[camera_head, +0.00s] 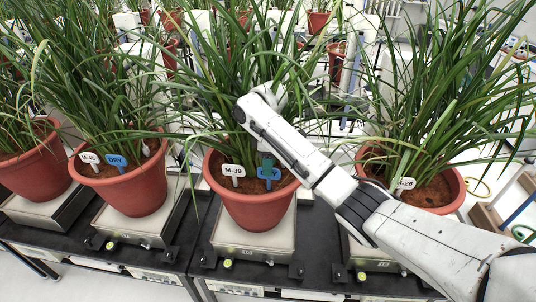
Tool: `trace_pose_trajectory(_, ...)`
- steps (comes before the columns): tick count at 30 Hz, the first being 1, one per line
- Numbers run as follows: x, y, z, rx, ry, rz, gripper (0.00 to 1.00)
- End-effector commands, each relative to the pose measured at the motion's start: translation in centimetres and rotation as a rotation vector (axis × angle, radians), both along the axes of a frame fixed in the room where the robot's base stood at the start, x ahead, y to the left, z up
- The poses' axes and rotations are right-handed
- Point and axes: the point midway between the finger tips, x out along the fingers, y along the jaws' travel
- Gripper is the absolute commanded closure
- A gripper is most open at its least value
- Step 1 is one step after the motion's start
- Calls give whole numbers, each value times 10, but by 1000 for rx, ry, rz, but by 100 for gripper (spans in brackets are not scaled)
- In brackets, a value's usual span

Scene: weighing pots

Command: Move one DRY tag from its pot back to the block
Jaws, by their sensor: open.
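A blue DRY tag (116,160) stands in the soil of the pot (124,193) at the left, beside the white label M-40. A second blue tag (268,174) stands in the middle pot (251,208), beside the white label M-39 (233,171); its lettering is partly covered. My arm reaches in from the lower right over the middle pot. My gripper (267,157) hangs down at the top of this blue tag, with leaves around it. It is open; whether the fingers touch the tag cannot be told. No block can be made out.
The pots stand on scales (252,238) along a black bench (195,251). Long leaves crowd around my arm. A right pot (452,190) with a white label is partly behind my arm. Another pot (38,170) stands at the far left.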

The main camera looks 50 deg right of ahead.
Motion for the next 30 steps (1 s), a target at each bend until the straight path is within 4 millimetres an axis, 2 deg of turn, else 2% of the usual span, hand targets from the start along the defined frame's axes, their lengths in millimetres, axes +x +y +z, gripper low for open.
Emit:
trace_pose_trajectory(6,-1,0,-37,0,2,-1,55)
trace_pose_trajectory(12,-1,0,-60,0,1,0,55)
trace_pose_trajectory(18,-1,0,-69,0,0,0,55)
trace_pose_trajectory(25,0,0,-70,-1,-1,0,55)
trace_pose_trajectory(30,0,0,-70,-1,-1,0,71)
